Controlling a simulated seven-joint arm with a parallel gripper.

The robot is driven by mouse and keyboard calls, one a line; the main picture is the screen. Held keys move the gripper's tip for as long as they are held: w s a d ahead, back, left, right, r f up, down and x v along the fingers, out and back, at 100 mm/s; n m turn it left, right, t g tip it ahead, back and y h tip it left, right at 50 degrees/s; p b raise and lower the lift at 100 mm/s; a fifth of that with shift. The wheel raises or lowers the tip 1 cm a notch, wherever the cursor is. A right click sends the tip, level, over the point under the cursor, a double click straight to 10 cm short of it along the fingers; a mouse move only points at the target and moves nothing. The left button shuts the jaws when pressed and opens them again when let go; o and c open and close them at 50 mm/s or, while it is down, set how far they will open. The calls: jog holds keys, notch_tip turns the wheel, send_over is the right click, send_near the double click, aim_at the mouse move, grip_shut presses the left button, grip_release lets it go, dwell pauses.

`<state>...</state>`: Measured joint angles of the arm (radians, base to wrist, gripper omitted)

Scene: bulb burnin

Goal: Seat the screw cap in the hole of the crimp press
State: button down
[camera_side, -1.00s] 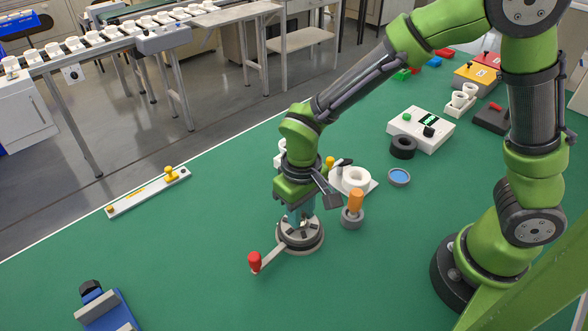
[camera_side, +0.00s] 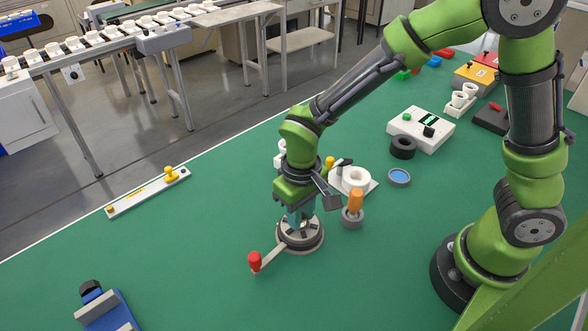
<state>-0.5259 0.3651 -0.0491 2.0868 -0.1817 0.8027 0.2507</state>
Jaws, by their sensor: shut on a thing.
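The crimp press (camera_side: 316,243) is a round grey base on the green table, with a crank arm that ends in a red knob (camera_side: 254,261) at its lower left. My gripper (camera_side: 300,222) points down over the middle of the press, its fingertips at the top of the press. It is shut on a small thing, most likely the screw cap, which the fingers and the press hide. I cannot tell whether the cap is in the hole.
An orange-handled tool in a grey holder (camera_side: 353,215) stands close right of the press. Behind it is a white ring on a plate (camera_side: 366,186). A blue-centred dish (camera_side: 399,177) and black ring (camera_side: 403,148) lie further right. The table left of the press is clear up to the yellow-knobbed bar (camera_side: 148,193).

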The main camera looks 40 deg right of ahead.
jog(key=shift+f, duration=0.3)
dwell(3.2)
jog(key=shift+r, duration=0.2)
dwell(0.5)
jog(key=c, duration=0.8)
grip_release()
jog(key=shift+c, duration=0.2)
jog(key=shift+r, duration=0.1)
notch_tip(320, 180, up, 17)
